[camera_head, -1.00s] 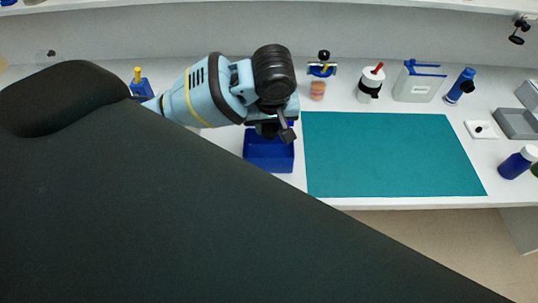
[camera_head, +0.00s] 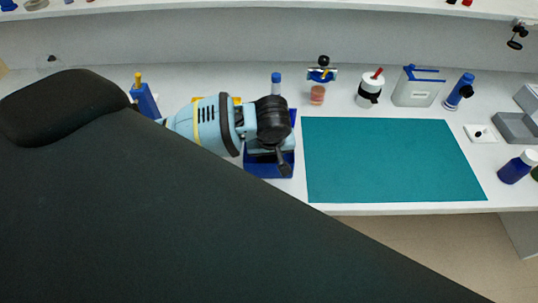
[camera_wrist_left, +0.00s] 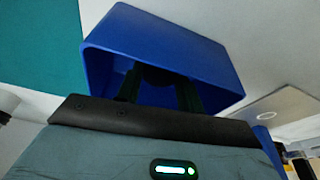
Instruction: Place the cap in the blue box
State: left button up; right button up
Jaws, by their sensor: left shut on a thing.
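The blue box (camera_head: 262,172) stands on the white bench just left of the green mat, and my left arm covers much of it. My left gripper (camera_head: 283,168) points down at the box in the head view. In the left wrist view, its dark fingers (camera_wrist_left: 160,88) reach inside the walls of the blue box (camera_wrist_left: 165,38). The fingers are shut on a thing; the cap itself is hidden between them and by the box. My right gripper is not in view.
The green mat (camera_head: 390,158) lies bare to the right. Behind it stand a blue-topped bottle (camera_head: 276,84), a white pot with a red stick (camera_head: 370,90) and a clear container (camera_head: 418,88). A grey tray (camera_head: 517,128) and a blue bottle (camera_head: 516,168) are at the right.

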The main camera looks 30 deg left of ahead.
pick_arm(q)
jog(key=shift+f, duration=0.3)
jog(key=shift+f, duration=0.1)
jog(key=o, duration=0.9)
jog(key=shift+o, duration=0.2)
jog(key=v, duration=1.2)
